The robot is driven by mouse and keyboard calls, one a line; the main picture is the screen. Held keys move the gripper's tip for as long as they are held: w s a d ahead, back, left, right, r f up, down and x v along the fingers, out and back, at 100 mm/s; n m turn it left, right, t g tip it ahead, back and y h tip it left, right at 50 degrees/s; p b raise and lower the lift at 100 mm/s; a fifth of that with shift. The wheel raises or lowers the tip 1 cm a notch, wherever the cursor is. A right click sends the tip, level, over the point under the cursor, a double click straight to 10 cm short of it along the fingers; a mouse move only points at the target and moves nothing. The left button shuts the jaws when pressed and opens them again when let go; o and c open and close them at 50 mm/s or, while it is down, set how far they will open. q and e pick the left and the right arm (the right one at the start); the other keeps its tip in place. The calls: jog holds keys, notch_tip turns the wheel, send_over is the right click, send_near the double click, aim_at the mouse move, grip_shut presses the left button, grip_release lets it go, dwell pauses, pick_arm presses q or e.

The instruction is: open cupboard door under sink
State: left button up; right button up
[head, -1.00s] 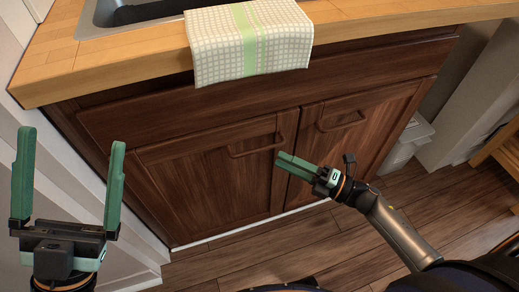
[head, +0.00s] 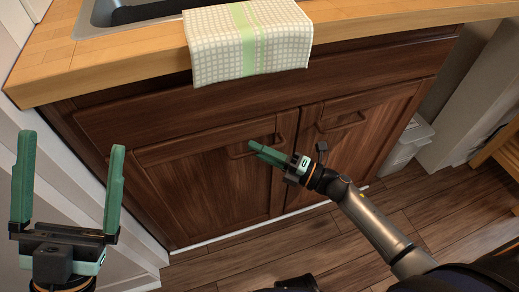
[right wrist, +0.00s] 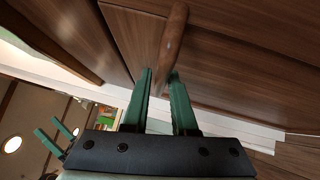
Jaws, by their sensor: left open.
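The cupboard under the sink has two dark wooden doors, the left door (head: 205,190) and the right door (head: 350,150), both closed. The left door has a wooden bar handle (head: 236,153), which also shows large in the right wrist view (right wrist: 172,40). My right gripper (head: 256,150) is at this handle, with its fingers close together. In the right wrist view the handle bar runs down to the gap between the fingertips (right wrist: 160,73); whether they grip it I cannot tell. The right door's handle (head: 342,122) is free. My left gripper (head: 70,165) is wide open and empty, left of the cupboard.
A wooden counter (head: 120,75) with a sink (head: 100,14) overhangs the doors, and a checked towel (head: 247,45) hangs over its edge. A white bin (head: 408,142) stands right of the cupboard. The wooden floor (head: 440,215) before the doors is clear.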

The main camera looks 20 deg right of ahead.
grip_shut()
dwell(1.0)
